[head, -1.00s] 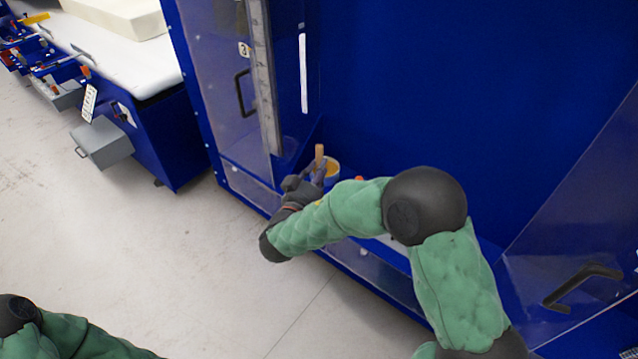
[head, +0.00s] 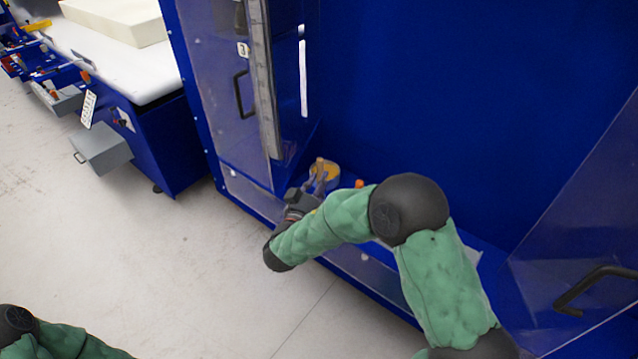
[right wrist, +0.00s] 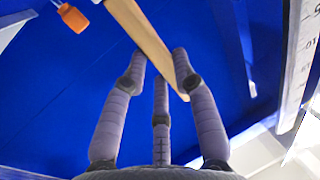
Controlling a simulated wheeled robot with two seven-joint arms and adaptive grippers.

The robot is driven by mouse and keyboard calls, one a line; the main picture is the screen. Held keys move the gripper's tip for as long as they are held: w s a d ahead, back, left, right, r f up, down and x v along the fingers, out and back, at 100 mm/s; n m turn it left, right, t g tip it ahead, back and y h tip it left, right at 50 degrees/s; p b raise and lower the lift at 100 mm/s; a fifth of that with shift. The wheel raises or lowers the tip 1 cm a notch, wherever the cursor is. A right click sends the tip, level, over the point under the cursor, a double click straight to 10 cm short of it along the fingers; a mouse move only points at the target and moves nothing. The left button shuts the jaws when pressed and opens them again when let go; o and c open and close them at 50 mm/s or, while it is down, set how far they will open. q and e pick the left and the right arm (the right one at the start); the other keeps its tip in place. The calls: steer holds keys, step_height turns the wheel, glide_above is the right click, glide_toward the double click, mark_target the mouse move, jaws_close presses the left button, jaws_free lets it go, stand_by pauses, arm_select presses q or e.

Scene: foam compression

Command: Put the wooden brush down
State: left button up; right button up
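The wooden brush (right wrist: 150,38) shows in the right wrist view as a pale wooden bar slanting between my fingers. My right gripper (right wrist: 160,62) has its fingertips against both sides of the brush, shut on it. Whether the brush touches the surface below is hidden. My left gripper is out of view; only part of that arm shows at the lower left.
An orange-handled tool (right wrist: 74,18) lies near the brush. Clear panels (head: 590,215) and a vertical ruler (head: 264,90) flank the opening. A bench with a foam block (head: 115,18) stands at the left.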

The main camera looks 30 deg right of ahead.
steer(key=shift+o, duration=1.2)
